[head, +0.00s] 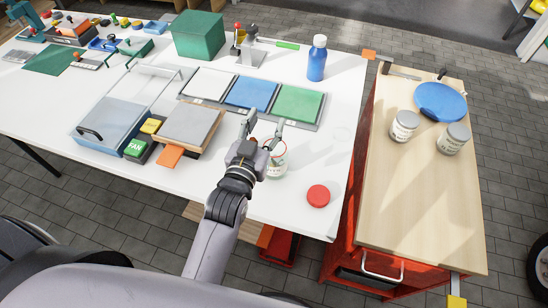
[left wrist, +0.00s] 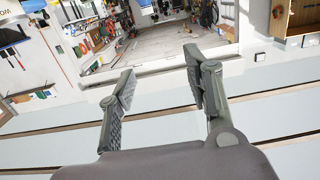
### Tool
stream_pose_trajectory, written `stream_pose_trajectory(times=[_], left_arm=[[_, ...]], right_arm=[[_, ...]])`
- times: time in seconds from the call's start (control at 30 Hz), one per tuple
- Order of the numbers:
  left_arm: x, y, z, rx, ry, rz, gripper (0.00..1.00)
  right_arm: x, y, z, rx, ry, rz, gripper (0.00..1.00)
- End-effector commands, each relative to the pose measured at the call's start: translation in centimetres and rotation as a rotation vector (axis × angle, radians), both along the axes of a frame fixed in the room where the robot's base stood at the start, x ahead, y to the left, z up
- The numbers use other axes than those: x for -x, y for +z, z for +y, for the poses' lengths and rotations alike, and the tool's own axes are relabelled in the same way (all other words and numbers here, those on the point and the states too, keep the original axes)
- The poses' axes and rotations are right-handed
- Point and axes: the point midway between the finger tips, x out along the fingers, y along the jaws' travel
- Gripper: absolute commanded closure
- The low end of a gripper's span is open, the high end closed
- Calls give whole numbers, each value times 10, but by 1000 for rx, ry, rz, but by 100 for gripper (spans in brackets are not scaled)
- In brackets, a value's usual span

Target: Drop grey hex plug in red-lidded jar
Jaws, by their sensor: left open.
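A clear glass jar (head: 278,168) stands uncovered near the front edge of the white table, partly hidden behind my left gripper. A red lid (head: 318,195) lies flat on the table to the right of the jar. My left gripper (head: 264,123) is at the jar's upper left in the head view, with its fingers apart. The left wrist view shows the open fingers (left wrist: 160,70) with nothing between them. I cannot make out a grey hex plug, and the jar's contents are too small to tell. My right gripper is out of view.
Trays in white, blue and green (head: 298,103) lie behind the gripper. A grey-topped board (head: 190,122) is to its left, and a blue bottle (head: 317,62) stands farther back. A wooden-topped cart (head: 425,200) with two jars and a blue plate stands right, beyond a gap.

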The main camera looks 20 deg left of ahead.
Motion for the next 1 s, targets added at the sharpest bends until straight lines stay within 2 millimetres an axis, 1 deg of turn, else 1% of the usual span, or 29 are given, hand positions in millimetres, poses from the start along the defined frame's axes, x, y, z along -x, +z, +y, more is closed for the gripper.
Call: stream_pose_trajectory(times=[0.3,0.4,0.5,0.6,0.7,1.0], left_arm=[[64,2,3,-1,0,4,54],[82,4,3,-1,0,3,54],[95,4,3,-1,0,2,54],[103,5,4,-1,0,2,54],[108,6,4,-1,0,-1,54],[109,6,4,-1,0,-2,54]], right_arm=[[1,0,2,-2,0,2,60],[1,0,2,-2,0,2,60],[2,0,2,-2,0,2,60],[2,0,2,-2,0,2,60],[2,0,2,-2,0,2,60],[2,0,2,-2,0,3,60]])
